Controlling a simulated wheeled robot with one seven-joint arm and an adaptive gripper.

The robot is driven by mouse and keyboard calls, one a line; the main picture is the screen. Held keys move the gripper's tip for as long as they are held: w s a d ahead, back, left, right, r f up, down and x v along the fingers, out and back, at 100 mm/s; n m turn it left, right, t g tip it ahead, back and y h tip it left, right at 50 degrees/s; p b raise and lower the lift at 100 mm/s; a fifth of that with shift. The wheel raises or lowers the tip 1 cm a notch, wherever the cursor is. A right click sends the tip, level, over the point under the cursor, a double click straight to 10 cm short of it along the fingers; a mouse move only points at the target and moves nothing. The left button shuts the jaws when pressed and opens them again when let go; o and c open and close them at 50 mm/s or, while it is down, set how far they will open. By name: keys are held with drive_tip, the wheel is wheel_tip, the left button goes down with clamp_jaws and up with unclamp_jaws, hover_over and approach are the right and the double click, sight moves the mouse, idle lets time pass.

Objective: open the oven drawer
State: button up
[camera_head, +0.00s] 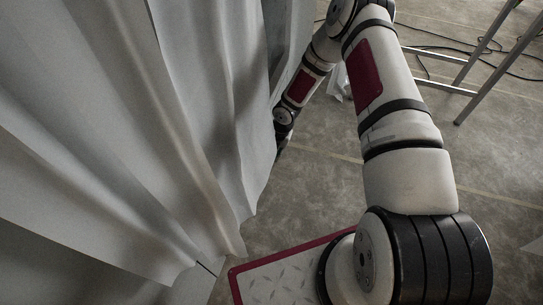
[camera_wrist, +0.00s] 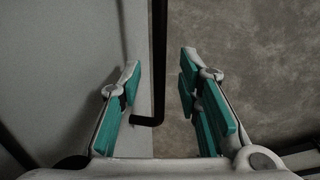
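In the wrist view my gripper (camera_wrist: 159,72) is open, with a teal-padded finger on each side. A thin black bar handle (camera_wrist: 158,50) runs between the fingers and bends at its lower end toward a pale grey panel (camera_wrist: 75,60) on the left. I see a gap between the bar and the right finger; whether the left finger touches the bar I cannot tell. The panel may be the oven drawer's front, but its edges are mostly out of view. In the head view the gripper and the handle are hidden or too small to make out.
A white curtain-like sheet (camera_head: 130,120) fills the left of the head view, close to my arm. A metal frame (camera_head: 480,65) and dark cables (camera_head: 475,42) are on the floor at the upper right. Concrete floor (camera_head: 300,200) shows between.

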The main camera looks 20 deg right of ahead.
drive_tip(key=shift+w+a+f, duration=0.1)
drive_tip(key=shift+f, duration=0.45)
clamp_jaws()
